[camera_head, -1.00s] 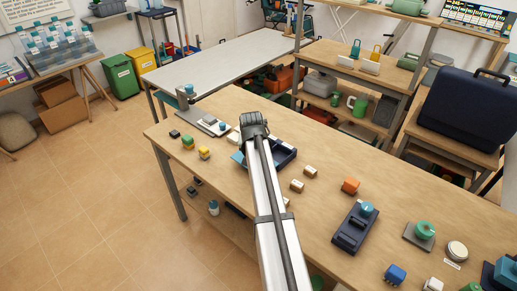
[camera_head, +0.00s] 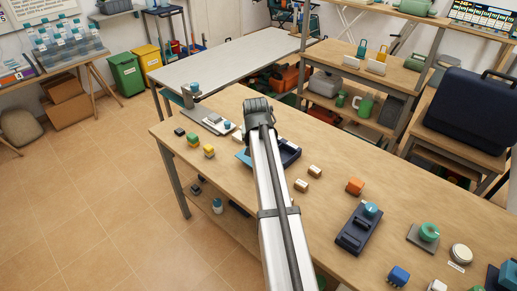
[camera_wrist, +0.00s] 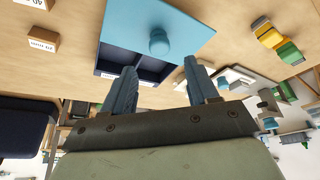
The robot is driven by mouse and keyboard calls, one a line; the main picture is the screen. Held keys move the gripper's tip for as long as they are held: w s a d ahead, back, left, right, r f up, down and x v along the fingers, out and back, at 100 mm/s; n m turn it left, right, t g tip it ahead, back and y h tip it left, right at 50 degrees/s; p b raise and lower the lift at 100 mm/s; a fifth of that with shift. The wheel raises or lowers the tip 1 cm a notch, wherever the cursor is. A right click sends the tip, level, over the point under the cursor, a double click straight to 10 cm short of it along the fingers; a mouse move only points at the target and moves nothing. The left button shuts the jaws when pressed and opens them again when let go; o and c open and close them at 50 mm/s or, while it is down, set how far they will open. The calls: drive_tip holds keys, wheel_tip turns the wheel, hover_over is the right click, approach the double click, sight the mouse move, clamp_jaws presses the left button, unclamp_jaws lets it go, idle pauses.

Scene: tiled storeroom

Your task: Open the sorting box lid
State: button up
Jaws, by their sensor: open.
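The sorting box (camera_head: 290,152) is dark navy and sits on the wooden table, partly hidden behind my arm in the head view. In the wrist view, open dark compartments of the box (camera_wrist: 150,68) show beside the lid's edge. The light blue lid (camera_wrist: 125,25) has a round blue knob (camera_wrist: 158,42) and leaves part of the box uncovered. A strip of the lid (camera_head: 242,156) shows left of my arm in the head view. My gripper (camera_wrist: 160,65) is open, its two blue fingers apart with nothing between them, near the lid and compartments. Its fingertips are hidden in the head view.
Two small labelled blocks (camera_head: 301,185) lie right of the box, an orange block (camera_head: 355,186) further right. Yellow and green blocks (camera_head: 209,151) lie left. A dark device with a blue knob (camera_head: 357,230) stands nearer.

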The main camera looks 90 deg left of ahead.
drive_tip(key=v, duration=0.7)
drive_tip(key=shift+r, duration=0.2)
drive_tip(key=shift+d, duration=0.1)
